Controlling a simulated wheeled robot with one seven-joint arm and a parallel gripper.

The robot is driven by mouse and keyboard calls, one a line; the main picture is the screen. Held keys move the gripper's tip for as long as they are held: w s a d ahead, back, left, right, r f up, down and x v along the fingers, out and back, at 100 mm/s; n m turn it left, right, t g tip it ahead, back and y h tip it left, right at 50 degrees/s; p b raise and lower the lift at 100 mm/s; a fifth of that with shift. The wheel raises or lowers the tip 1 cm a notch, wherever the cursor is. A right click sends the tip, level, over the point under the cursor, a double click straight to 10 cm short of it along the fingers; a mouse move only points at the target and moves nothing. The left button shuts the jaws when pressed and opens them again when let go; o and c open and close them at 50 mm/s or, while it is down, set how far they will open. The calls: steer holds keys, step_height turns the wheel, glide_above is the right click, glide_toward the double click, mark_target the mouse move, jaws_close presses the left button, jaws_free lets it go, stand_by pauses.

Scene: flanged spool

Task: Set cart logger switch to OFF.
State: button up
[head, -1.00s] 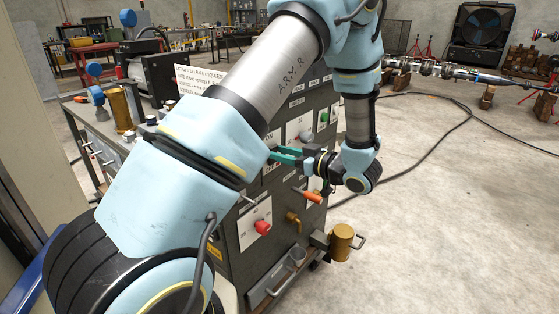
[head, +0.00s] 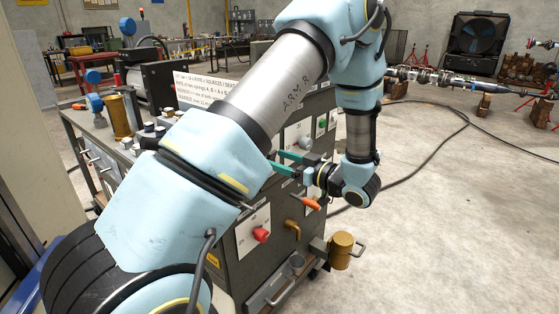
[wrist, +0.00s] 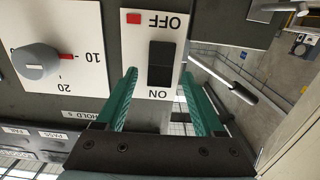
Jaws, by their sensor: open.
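The logger switch (wrist: 161,63) is a black rocker on a white plate (wrist: 142,50). In the wrist view, OFF is lettered upside down above it and ON below. A red square sits beside OFF. Which side of the rocker is pressed in, I cannot tell. My gripper (wrist: 158,74) is open, its two green fingers pointing at the panel, one on each side of the rocker's lower part. Contact is not visible. In the head view my gripper (head: 286,163) is at the side of the grey cart (head: 236,277), and my arm hides the switch.
A grey dial (wrist: 37,62) on a white plate is left of the switch in the wrist view. In the head view, an orange handle (head: 310,203), a red knob (head: 261,234) and a brass tap (head: 293,229) are below my gripper. The floor to the right is mostly clear.

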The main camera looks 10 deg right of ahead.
steer(key=b+v, duration=0.3)
steer(key=v, duration=0.7)
steer(key=shift+s+d, duration=0.3)
